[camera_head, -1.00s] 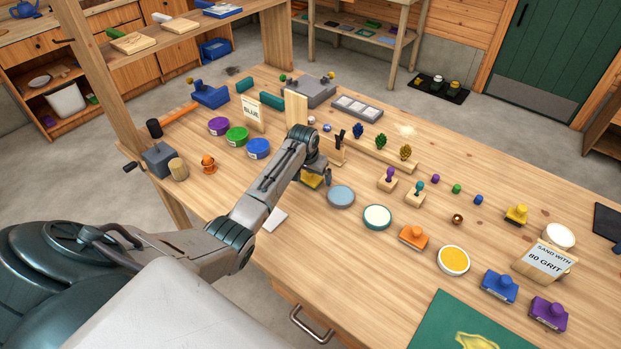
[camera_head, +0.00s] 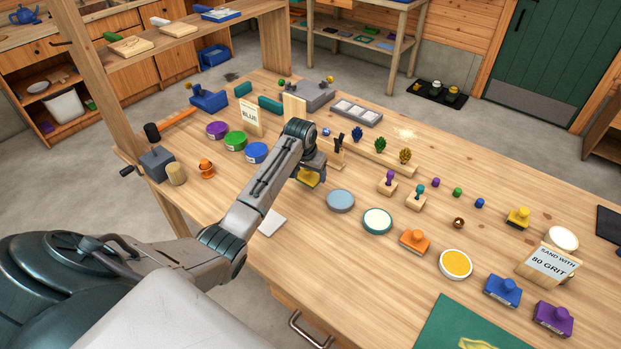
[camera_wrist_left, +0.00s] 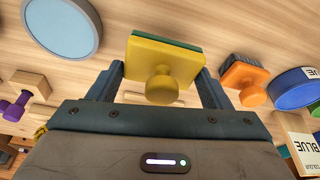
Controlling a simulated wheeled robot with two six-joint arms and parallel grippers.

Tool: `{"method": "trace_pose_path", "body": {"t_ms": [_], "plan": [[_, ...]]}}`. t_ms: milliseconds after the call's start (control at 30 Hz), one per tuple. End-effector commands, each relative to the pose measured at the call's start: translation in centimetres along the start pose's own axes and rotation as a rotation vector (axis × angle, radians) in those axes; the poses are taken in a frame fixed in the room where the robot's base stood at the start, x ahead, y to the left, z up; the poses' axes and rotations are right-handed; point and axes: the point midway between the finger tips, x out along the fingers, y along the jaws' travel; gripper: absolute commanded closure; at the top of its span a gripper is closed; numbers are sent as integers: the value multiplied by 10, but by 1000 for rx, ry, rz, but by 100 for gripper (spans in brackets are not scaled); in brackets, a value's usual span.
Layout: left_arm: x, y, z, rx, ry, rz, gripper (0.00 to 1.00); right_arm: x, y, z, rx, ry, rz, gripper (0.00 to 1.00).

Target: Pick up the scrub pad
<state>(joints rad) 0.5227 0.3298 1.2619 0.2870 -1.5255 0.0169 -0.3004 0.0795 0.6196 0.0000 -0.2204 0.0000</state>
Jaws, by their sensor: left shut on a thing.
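The scrub pad (camera_wrist_left: 162,62) is a yellow block with a round yellow knob and a green layer along its far side. My left gripper (camera_wrist_left: 158,84) has one finger on each side of the block and is shut on it. In the head view the pad (camera_head: 309,178) shows as a small yellow patch under my left gripper (camera_head: 312,168), mostly hidden by the wrist. I cannot tell how far it is above the table. My right gripper is not in view.
Blue (camera_head: 256,152) and green (camera_head: 236,140) tins are at left. A white card (camera_head: 271,222) lies in front.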

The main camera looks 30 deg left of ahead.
Motion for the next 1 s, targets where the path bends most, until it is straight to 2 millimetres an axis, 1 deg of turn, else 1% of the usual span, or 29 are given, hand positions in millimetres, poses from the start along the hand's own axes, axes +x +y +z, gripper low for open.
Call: {"method": "trace_pose_path", "body": {"t_ms": [33, 300, 500, 600, 733, 1000], "plan": [[0, 2, 14, 4, -3, -1, 51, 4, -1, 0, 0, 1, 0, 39], [-23, 15, 72, 4, -1, 0, 51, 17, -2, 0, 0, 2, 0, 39], [-38, 23, 108, 2, -2, -1, 51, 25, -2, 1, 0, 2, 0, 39], [-43, 27, 121, 2, -2, 1, 51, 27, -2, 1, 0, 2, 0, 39], [-48, 29, 131, 2, -3, 0, 51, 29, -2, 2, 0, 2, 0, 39], [-51, 30, 136, 0, -3, 1, 51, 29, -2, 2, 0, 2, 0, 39]]}}
